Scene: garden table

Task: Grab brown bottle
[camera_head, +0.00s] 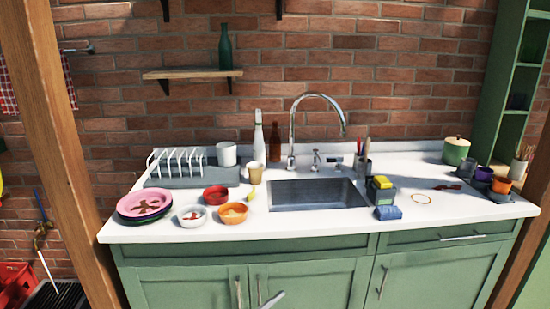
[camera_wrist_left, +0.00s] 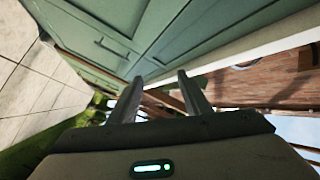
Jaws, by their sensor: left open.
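The brown bottle (camera_head: 275,143) stands upright at the back of the white counter, close to the brick wall. It is just right of a white bottle (camera_head: 259,140) and left of the faucet; its lower part shows behind the sink's back left corner. My left gripper (camera_wrist_left: 159,78) shows in the left wrist view with its two fingers apart and nothing between them. It points along the green cabinet fronts, away from the bottle, which is not visible in that view.
The sink (camera_head: 316,194) and faucet (camera_head: 292,135) lie right of the bottle. A tan cup (camera_head: 255,174), a red bowl (camera_head: 215,195), an orange bowl (camera_head: 233,213) and a dish rack (camera_head: 180,165) stand in front and left. A wooden shelf (camera_head: 190,73) hangs above.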

